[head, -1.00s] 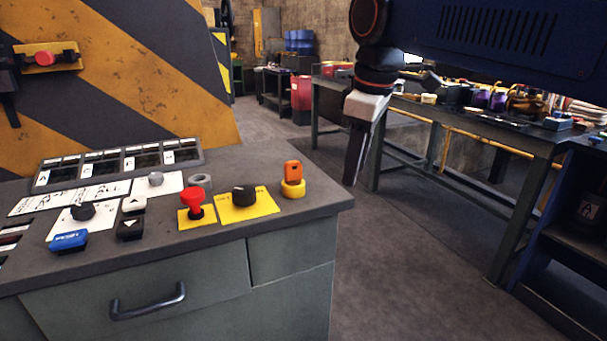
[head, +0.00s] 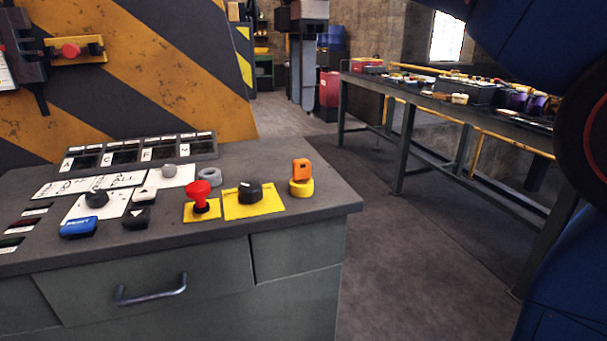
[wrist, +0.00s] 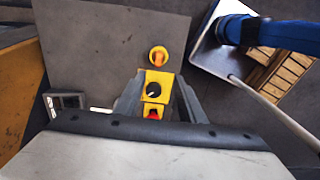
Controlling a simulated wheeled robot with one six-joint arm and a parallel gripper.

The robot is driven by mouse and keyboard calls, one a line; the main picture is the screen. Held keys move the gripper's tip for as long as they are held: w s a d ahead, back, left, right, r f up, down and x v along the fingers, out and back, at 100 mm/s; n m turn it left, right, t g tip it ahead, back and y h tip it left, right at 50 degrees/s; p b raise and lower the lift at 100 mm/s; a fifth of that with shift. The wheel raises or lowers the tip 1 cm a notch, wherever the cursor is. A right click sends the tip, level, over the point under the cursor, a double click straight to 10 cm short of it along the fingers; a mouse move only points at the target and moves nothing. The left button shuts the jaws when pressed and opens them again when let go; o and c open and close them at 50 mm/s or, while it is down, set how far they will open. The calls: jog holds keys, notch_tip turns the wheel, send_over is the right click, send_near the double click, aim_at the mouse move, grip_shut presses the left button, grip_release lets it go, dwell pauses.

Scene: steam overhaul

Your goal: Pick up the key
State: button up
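The key appears to be the orange piece (head: 301,170) standing upright in a yellow round base near the right end of the grey console top. The wrist view shows the same orange key (wrist: 157,58) from above, ahead of my gripper. My gripper (wrist: 155,86) is open, with two grey fingers apart. Between them, the wrist view shows the black knob on its yellow plate and part of the red button. The fingers look empty and apart from the key. In the head view, I cannot clearly make out the fingers.
A red mushroom button (head: 202,190) and a black knob (head: 249,191) stand left of the key. A grey ring (head: 209,176) lies behind them. A striped panel (head: 150,70) rises behind the console. A cluttered workbench (head: 450,110) stands to the right across open floor.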

aim_at(301, 160)
notch_tip(301, 160, down, 10)
jog(key=shift+f, duration=0.1)
jog(key=shift+w+f, duration=0.2)
jog(key=shift+f, duration=2.45)
jog(key=c, duration=0.8)
jog(key=shift+r, duration=0.15)
